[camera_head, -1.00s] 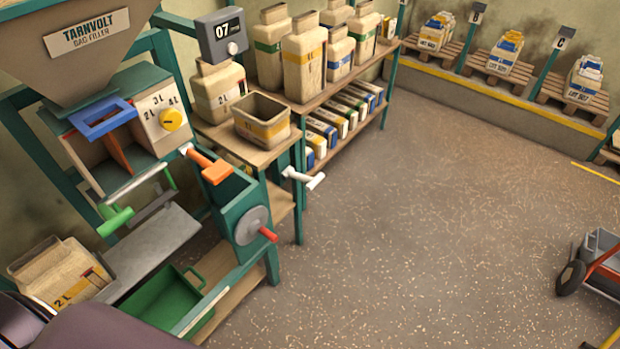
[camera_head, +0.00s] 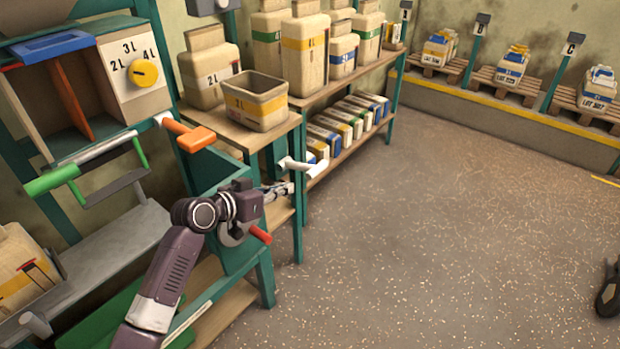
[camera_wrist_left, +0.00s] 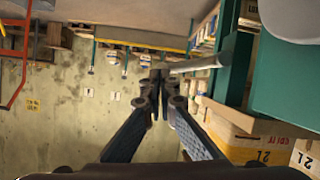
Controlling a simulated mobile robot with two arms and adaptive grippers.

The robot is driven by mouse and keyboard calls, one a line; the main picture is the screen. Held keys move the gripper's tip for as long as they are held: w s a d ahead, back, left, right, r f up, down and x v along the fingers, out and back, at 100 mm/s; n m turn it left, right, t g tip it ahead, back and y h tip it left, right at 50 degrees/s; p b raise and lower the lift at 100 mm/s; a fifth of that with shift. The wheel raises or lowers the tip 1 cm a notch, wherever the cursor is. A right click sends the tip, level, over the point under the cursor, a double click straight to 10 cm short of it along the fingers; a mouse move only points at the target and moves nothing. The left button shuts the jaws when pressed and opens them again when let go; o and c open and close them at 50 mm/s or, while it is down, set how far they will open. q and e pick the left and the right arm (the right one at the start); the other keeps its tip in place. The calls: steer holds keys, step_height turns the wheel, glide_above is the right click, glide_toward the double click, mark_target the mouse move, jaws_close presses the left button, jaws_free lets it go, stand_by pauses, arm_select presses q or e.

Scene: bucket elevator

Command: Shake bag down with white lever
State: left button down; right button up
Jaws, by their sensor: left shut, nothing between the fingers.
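The white lever (camera_head: 303,166) sticks out with a cross handle to the right of the green machine frame. My left gripper (camera_head: 284,190) is shut and empty just below and left of the lever handle, close to it; I cannot tell whether they touch. In the left wrist view the shut fingertips (camera_wrist_left: 160,76) are beside the white lever's bar (camera_wrist_left: 200,63), which comes in from the right. A tan 2L bag (camera_head: 20,272) stands at the lower left, by the grey sloping plate, cut by the picture edge.
An orange lever (camera_head: 190,137), a green handle (camera_head: 52,180) and a red crank handle (camera_head: 260,234) are on the machine around my left arm. A shelf (camera_head: 352,75) with bags and boxes stands behind. Open floor (camera_head: 430,240) lies to the right.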

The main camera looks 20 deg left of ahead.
mark_target(310, 170)
arm_select(q)
step_height(310, 170, up, 7)
steer(key=w+a+t+h, duration=0.1)
steer(key=w, duration=0.1)
arm_select(e)
steer(key=shift+w, duration=0.1)
arm_select(q)
steer(key=shift+w+a, duration=0.1)
